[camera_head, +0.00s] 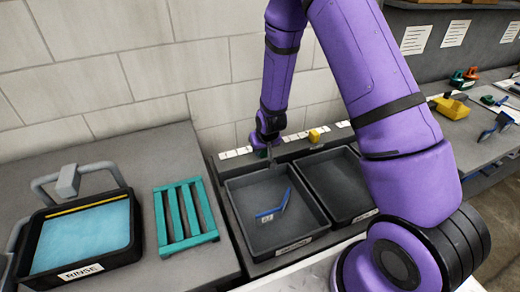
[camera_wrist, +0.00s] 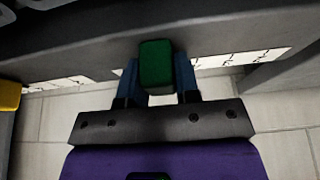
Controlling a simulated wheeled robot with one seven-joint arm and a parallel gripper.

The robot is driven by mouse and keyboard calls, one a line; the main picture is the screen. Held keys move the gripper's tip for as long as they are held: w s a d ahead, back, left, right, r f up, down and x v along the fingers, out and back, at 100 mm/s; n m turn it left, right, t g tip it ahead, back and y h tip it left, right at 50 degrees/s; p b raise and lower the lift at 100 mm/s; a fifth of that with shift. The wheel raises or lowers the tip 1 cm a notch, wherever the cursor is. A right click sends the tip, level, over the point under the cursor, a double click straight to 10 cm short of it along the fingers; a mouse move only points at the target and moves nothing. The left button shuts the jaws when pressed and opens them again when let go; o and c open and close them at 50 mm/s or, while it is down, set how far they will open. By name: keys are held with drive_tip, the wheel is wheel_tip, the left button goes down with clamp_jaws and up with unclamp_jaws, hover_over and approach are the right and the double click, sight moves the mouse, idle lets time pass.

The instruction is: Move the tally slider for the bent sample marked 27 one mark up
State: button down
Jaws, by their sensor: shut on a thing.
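A green slider block (camera_wrist: 156,64) sits between the two blue fingers of my gripper (camera_wrist: 160,78) in the wrist view, and the fingers are shut on it. In the head view my gripper (camera_head: 269,151) is at the ledge behind the left dark tray (camera_head: 235,206), and the green slider is hidden there. A yellow slider (camera_head: 314,136) stands on the same ledge farther right; it also shows at the left edge of the wrist view (camera_wrist: 9,96). White marked strips (camera_wrist: 240,59) run along the ledge. A blue bent sample (camera_head: 276,209) lies in the left tray; its small tag is too small to read.
A second dark tray (camera_head: 343,184) beside the left one looks empty. Left of them are a teal slatted rack (camera_head: 184,214) and a black RINSE basin (camera_head: 82,272) of blue liquid. My purple arm hides part of the right side. A bench with tools (camera_head: 478,135) stands at right.

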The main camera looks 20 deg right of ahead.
drive_tip(key=c, duration=0.8)
unclamp_jaws()
drive_tip(key=shift+c, duration=0.2)
drive_tip(key=shift+r, duration=0.15)
drive_tip(key=v, duration=1)
drive_tip(key=shift+s+r, duration=0.2)
drive_tip(key=shift+s, duration=0.05)
